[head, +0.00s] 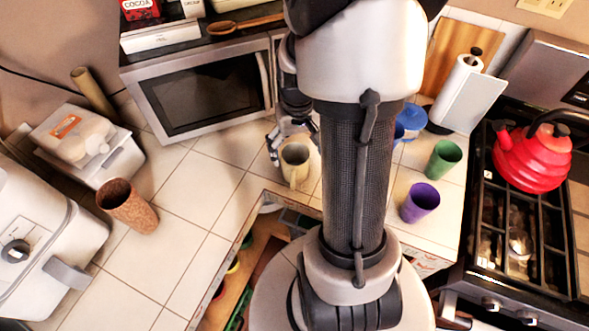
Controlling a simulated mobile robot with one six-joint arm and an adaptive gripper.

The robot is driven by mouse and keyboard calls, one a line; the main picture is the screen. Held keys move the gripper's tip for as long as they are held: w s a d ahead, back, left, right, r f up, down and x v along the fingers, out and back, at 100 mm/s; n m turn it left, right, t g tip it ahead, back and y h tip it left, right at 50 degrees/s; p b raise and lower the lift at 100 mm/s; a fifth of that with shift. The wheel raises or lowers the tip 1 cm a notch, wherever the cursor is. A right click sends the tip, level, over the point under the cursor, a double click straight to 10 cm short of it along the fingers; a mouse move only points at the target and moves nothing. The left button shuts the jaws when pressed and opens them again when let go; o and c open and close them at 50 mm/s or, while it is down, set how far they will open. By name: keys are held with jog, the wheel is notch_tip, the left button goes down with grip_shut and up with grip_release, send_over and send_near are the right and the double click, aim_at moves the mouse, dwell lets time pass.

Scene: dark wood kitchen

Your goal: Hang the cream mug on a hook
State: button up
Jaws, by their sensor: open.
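The cream mug (296,174) stands upright on the tiled counter, just left of my arm, with its opening facing up. Its handle side faces the front. My gripper (287,138) is open at the mug's back edge, with a finger showing at its left. My arm hides part of the gripper, and I cannot tell whether the fingers touch the mug. No hook is clearly visible in this view.
A microwave (205,92) stands behind at left. A purple cup (420,202), a green cup (443,159) and a blue mug (411,119) stand right of my arm. A brown cup (127,205) is at left. A red kettle (531,157) sits on the stove. Counter left of the mug is clear.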

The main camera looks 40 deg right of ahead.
aim_at(295, 156)
notch_tip(295, 156, down, 7)
jog(key=b, duration=0.2)
jog(key=shift+a+b, duration=0.15)
jog(key=shift+b, duration=0.25)
jog(key=shift+r, duration=0.15)
jog(key=shift+c, duration=0.4)
jog(key=c, duration=1.4)
